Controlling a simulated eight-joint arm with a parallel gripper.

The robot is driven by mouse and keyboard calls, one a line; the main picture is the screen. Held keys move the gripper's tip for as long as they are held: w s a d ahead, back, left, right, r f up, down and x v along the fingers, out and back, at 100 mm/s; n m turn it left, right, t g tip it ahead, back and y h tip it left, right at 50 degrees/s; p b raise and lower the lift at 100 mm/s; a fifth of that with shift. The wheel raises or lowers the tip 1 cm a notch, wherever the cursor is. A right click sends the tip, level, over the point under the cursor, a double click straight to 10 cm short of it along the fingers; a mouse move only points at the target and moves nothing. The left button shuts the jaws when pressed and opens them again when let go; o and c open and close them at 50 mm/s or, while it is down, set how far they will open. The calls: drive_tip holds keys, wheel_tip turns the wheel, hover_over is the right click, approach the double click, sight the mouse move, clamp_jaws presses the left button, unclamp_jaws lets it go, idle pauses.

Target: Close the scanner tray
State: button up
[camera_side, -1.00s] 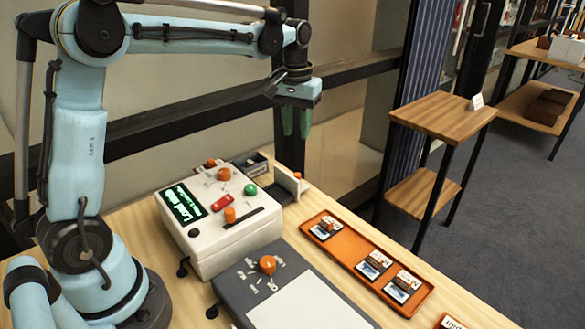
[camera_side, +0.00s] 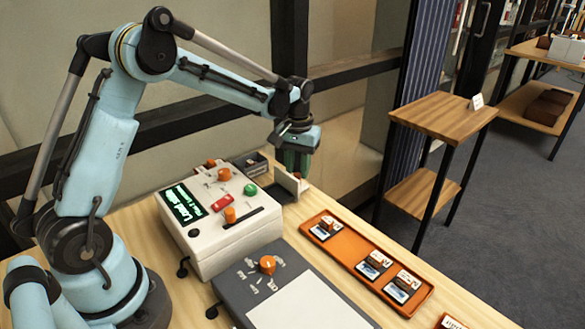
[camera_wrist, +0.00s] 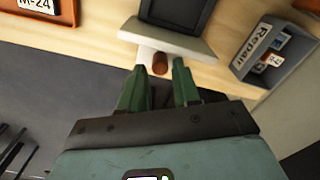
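The scanner (camera_side: 215,230) is a white box with a lit green screen, on the wooden table. Its tray (camera_side: 285,186) sticks out at the far right side, with an upright front plate. In the wrist view, the tray's pale front plate (camera_wrist: 165,40) has a dark recess behind it. An orange-brown knob (camera_wrist: 160,63) projects from that plate toward my gripper. My gripper (camera_side: 294,165) is just above the tray's outer end, pointing down. In the wrist view, the green fingers of my gripper (camera_wrist: 158,68) are apart, with the knob in line with their gap. I cannot tell whether they touch it.
A grey box labelled Repair (camera_wrist: 272,50) stands beside the tray. An orange tray (camera_side: 345,243) with several cartridges lies right of the scanner. A dark grey panel with an orange knob (camera_side: 267,264) is in front. A wooden shelf stand (camera_side: 440,115) is beyond the table edge.

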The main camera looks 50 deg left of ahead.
drive_tip(key=shift+f, duration=0.65)
clamp_jaws()
drive_tip(key=shift+s, duration=0.15)
drive_tip(key=s, duration=0.9)
drive_tip(key=shift+s, duration=0.15)
unclamp_jaws()
drive_tip(key=shift+r, duration=0.1)
